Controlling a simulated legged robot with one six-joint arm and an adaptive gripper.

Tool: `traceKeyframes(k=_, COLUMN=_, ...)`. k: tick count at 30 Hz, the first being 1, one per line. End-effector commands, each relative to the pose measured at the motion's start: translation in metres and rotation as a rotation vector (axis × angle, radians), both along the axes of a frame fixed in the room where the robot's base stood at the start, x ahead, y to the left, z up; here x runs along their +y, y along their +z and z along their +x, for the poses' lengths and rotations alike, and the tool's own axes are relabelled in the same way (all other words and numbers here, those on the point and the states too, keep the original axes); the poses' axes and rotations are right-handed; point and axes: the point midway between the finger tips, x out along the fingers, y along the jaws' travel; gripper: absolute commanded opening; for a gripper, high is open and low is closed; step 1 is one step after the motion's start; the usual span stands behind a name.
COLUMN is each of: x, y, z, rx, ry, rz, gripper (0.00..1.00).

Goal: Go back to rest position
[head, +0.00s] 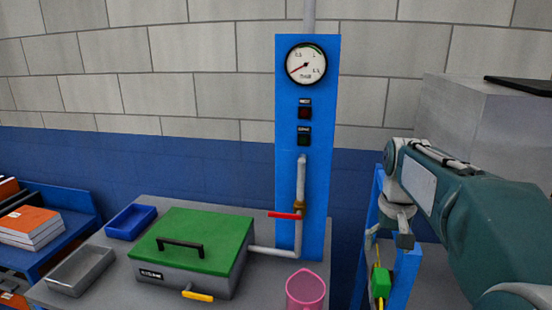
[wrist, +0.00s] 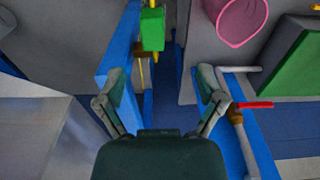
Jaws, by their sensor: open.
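My gripper (wrist: 160,88) is open and empty in the wrist view, its two fingers spread apart above a gap between blue-edged surfaces. In the head view my arm comes in from the right, and the gripper end (head: 403,240) hangs at the right of the blue panel (head: 288,140), partly hidden. A green block (wrist: 152,29) shows beyond the fingers in the wrist view, not touching them. It also shows in the head view (head: 381,283), below the gripper end.
A box with a green lid (head: 195,240) and black handle sits on the grey table (head: 255,290). A red-handled valve (head: 285,215), pink cup (head: 305,289), blue tray (head: 131,221) and metal tray (head: 80,270) are near. A grey block (head: 475,130) stands at right.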

Motion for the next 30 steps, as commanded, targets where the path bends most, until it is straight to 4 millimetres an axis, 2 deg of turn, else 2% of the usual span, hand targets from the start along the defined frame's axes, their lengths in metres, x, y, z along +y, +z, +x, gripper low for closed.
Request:
traceKeyframes(k=3, x=0.025, y=0.008, z=-0.029, rx=-0.070, ry=0.041, rz=-0.017, gripper=0.88)
traceKeyframes(k=8, x=0.054, y=0.007, z=-0.067, rx=-0.163, ry=0.096, rz=-0.034, gripper=0.88)
traceKeyframes(k=14, x=0.083, y=-0.006, z=-0.116, rx=-0.280, ry=0.163, rz=-0.049, gripper=0.88)
traceKeyframes(k=18, x=0.098, y=-0.021, z=-0.147, rx=-0.364, ry=0.206, rz=-0.054, gripper=0.88)
traceKeyframes(k=24, x=0.109, y=-0.041, z=-0.173, rx=-0.436, ry=0.246, rz=-0.056, gripper=0.88)
traceKeyframes(k=30, x=0.111, y=-0.045, z=-0.177, rx=-0.448, ry=0.251, rz=-0.055, gripper=0.88)
